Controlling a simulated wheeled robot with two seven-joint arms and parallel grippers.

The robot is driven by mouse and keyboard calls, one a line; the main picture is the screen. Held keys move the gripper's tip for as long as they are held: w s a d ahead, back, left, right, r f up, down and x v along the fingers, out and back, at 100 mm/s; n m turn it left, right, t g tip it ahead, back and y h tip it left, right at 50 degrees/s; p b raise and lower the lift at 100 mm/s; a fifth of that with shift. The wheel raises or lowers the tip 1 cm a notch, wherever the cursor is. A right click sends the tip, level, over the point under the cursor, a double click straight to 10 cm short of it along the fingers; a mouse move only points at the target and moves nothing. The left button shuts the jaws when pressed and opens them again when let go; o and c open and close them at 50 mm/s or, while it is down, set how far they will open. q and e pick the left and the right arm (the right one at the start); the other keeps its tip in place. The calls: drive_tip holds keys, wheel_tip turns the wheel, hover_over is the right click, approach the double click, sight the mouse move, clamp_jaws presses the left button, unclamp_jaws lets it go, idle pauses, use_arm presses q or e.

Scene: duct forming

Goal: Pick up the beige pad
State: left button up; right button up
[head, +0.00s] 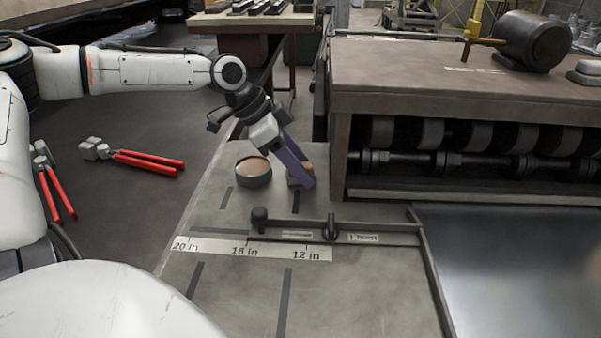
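The beige pad (308,168) is a small tan block on the metal work surface, beside a round dark tin (254,180) with a beige-pink inside. My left gripper (305,182) reaches down from the upper left with its purple-grey fingers at the pad. The near finger covers the middle of the pad, and bits of tan show on both sides of it. I cannot tell whether the fingers are closed on the pad or only around it. My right gripper is not in view.
A measuring strip (240,247) and a dark guide bar (370,239) lie nearer on the surface. A large roller machine (440,90) stands close on the right. Red-handled tools (148,160) lie on the left. The near surface is clear.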

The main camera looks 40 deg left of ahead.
use_arm(q)
drive_tip(key=c, duration=0.8)
wheel_tip(320, 180, up, 10)
drive_tip(key=shift+p, duration=0.4)
drive_tip(key=o, duration=0.4)
drive_tip(key=shift+c, duration=1.2)
